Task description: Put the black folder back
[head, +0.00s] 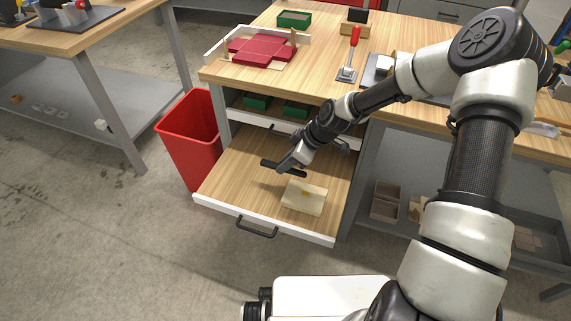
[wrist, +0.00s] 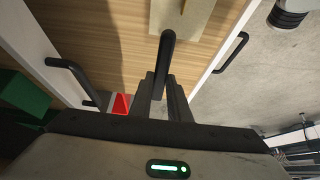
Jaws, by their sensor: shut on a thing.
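The black folder (head: 270,163) is a slim dark bar with rounded ends. My gripper (head: 286,167) is shut on it and holds it over the open lower drawer (head: 235,175). In the wrist view the folder (wrist: 164,55) stands out between the two dark fingers (wrist: 163,90). The drawer has a bare wooden floor and white walls. A pale wooden block (head: 304,197) lies in its right part, beside the folder, and shows at the top of the wrist view (wrist: 178,14). I cannot tell the exact height of the folder above the drawer floor.
An upper drawer above holds green boxes (head: 256,102), and its handle (wrist: 72,78) is near my gripper. A red bin (head: 192,140) stands left of the drawer. A red tray piece (head: 262,50) and a red-handled tool (head: 353,45) are on the bench. The drawer's left part is clear.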

